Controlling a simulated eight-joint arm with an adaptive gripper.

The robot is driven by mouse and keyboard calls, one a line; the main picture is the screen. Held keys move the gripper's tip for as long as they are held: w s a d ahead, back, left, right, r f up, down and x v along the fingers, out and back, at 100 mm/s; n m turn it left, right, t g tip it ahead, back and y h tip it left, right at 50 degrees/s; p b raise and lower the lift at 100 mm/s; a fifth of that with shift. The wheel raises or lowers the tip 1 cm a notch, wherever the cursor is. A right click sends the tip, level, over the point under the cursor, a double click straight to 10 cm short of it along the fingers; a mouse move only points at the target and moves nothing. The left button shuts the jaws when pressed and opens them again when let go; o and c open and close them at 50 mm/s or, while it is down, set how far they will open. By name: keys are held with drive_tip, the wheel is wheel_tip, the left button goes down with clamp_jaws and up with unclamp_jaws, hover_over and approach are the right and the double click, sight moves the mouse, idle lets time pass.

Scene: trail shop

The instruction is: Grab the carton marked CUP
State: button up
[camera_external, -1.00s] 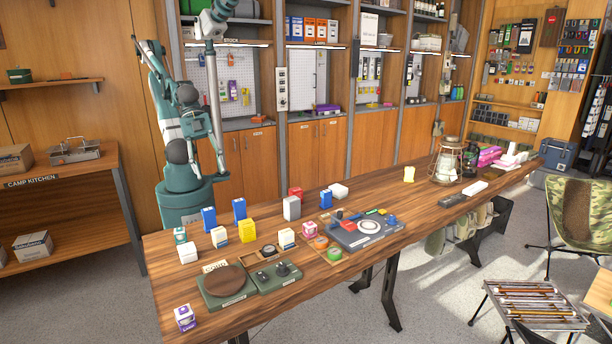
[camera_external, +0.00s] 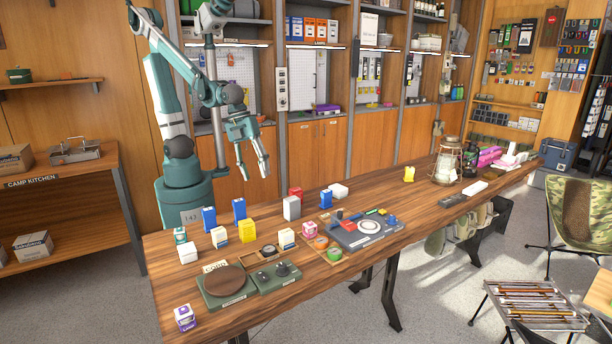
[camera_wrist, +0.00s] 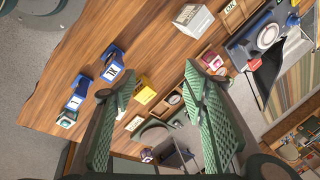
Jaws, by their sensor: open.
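Several small cartons stand on the long wooden table, and I cannot make out which is marked CUP. They include two blue cartons (camera_external: 209,217) (camera_external: 239,209), a yellow carton (camera_external: 247,231), cream cartons (camera_external: 219,237) (camera_external: 286,238), a grey carton (camera_external: 291,208), a pink-and-white carton (camera_external: 310,229) and a purple-and-white carton (camera_external: 184,317). The wrist view shows the blue cartons (camera_wrist: 77,97) (camera_wrist: 113,70), the yellow carton (camera_wrist: 144,89) and the grey carton (camera_wrist: 193,20). My gripper (camera_external: 254,174) is open and empty, above and behind the table's far edge; its fingers (camera_wrist: 163,88) also show in the wrist view.
A green stove unit with a round brown plate (camera_external: 223,281) sits at the table's front left. A blue-grey board with a white disc (camera_external: 368,227) lies right of the cartons. A lantern (camera_external: 446,163) stands farther right. Bare wood (camera_external: 375,192) lies between.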

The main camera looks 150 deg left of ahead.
drive_tip(key=s+a+f+m+g+p, duration=0.1)
drive_tip(key=a+f+m, duration=0.1)
drive_tip(key=a, duration=0.4)
drive_tip(key=a+f+m+g+p, duration=0.1)
drive_tip(key=a+f+m, duration=0.2)
drive_tip(key=a, duration=0.4)
drive_tip(key=m+g+h+p, duration=0.1)
drive_tip(key=m, duration=0.3)
approach(296, 189)
drive_tip(key=f, duration=0.5)
drive_tip(key=shift+w, duration=0.3)
drive_tip(key=shift+a+f, duration=0.1)
drive_tip(key=shift+f, duration=1.3)
drive_tip(key=shift+f+b, duration=0.85)
drive_tip(key=shift+f, duration=1.75)
drive_tip(key=shift+c, duration=0.5)
